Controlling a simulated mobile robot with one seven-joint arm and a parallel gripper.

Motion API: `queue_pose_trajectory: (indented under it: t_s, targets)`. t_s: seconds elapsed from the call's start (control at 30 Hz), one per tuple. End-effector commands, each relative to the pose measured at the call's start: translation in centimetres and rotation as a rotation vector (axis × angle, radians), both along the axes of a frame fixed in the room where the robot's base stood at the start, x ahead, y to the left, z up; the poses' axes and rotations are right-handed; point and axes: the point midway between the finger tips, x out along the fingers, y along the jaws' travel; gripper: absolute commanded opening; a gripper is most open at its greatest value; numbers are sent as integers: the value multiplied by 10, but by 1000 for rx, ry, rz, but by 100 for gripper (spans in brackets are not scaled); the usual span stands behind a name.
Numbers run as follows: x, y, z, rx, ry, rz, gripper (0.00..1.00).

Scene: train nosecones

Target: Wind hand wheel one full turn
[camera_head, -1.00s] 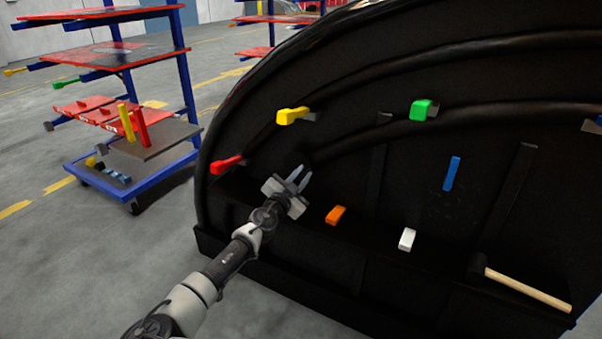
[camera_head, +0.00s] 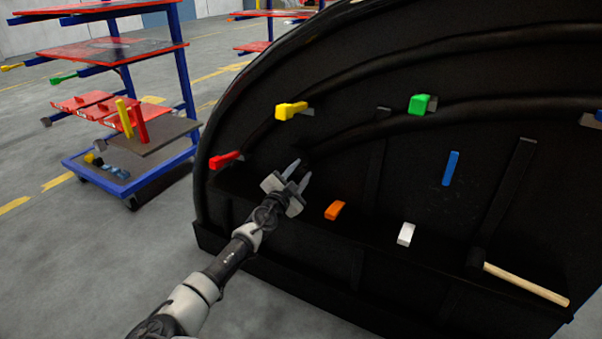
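No hand wheel can be made out in the head view. My gripper (camera_head: 297,177) is in front of the lower left part of a large black curved shell (camera_head: 330,85). Its two grey fingers are apart with a gap between them, and nothing shows between them. The fingers point up and right, near the end of a dark curved rib. I cannot tell whether the fingertips touch the shell. A red handle (camera_head: 225,160) is left of my gripper, a yellow handle (camera_head: 291,110) is above it, and an orange block (camera_head: 335,210) is to its lower right.
A green handle (camera_head: 421,104), a blue bar (camera_head: 451,168) and a white block (camera_head: 406,234) are on the shell. A mallet (camera_head: 525,284) with a wooden handle lies on its lower ledge. A blue wheeled rack (camera_head: 185,75) with red shelves stands left. Grey floor (camera_head: 90,260) is clear at lower left.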

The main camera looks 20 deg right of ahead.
Motion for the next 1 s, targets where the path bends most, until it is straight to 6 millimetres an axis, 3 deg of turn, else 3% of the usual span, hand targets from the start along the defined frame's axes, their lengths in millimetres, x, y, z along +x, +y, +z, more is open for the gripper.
queue_pose_trajectory:
  t_s: [0.43,1.0]
  targets:
    - [-8,7,1,-1,-1,-2,35]
    - [-96,102,1,-4,0,3,35]
